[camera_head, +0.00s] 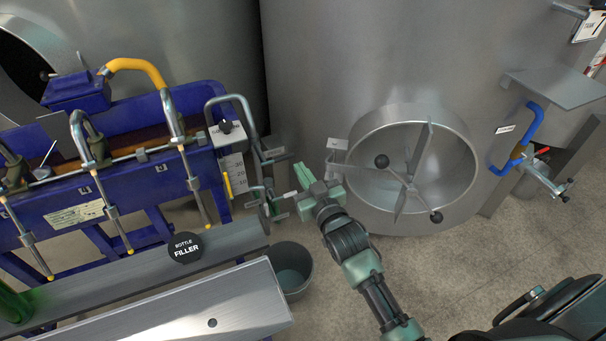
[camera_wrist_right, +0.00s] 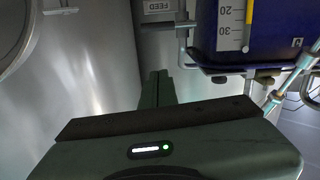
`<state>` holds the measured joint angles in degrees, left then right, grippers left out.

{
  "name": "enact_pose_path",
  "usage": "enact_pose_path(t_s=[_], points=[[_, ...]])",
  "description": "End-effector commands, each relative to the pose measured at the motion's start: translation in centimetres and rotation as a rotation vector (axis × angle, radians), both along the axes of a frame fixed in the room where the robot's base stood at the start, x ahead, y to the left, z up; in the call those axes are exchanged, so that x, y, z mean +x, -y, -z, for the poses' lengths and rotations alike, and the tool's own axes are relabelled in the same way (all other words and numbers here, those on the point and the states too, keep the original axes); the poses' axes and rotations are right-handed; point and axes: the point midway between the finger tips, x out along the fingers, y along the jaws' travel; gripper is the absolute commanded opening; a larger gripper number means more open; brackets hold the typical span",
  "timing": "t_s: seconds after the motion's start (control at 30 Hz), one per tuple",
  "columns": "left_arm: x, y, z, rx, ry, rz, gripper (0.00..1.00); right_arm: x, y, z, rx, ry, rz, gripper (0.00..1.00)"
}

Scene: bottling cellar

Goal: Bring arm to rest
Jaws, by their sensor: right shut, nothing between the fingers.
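My right arm comes in from the lower right in the head view. Its green gripper (camera_head: 303,177) is shut and empty. It is held between the blue bottle filler (camera_head: 140,195) and the round tank manway (camera_head: 410,170), above the floor. In the right wrist view the closed fingers (camera_wrist_right: 158,87) show as one narrow dark strip, with nothing between them. The filler's blue body with a graduated scale (camera_wrist_right: 231,25) is to their right. I cannot tell from the pictures whether the fingers touch anything. My left gripper is not in view.
A grey bucket (camera_head: 291,270) stands on the floor below the gripper. A bent metal pipe (camera_head: 236,100) on the filler's right side is close by. Bare floor (camera_head: 450,265) lies to the lower right.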

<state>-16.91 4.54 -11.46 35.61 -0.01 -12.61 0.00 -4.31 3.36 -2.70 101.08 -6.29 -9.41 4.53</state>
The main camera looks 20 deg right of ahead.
Motion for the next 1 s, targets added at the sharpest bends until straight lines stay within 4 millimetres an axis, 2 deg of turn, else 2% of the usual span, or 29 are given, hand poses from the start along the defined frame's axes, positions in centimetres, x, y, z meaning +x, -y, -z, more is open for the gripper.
enact_pose_path(t_s=[0.13, 0.57, 0.67, 0.77, 0.87, 1.0], points=[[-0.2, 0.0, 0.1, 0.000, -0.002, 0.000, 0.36, -0.6, 0.0, -0.1, 0.000, 0.001, 0.000, 0.00], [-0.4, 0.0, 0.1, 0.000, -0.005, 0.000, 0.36, -0.6, 0.0, -0.1, 0.000, 0.001, 0.000, 0.00], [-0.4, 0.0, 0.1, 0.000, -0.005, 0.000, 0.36, -0.6, 0.0, 0.6, 0.000, -0.012, -0.001, 0.00], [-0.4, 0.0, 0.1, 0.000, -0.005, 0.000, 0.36, -1.0, -0.2, 3.7, -0.002, -0.071, -0.005, 0.00], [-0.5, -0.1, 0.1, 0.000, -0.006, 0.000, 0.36, -2.3, -0.5, 9.5, -0.007, -0.182, -0.012, 0.00], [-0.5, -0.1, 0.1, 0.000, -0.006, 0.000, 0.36, -6.0, -1.0, 19.5, -0.017, -0.381, -0.025, 0.00]])
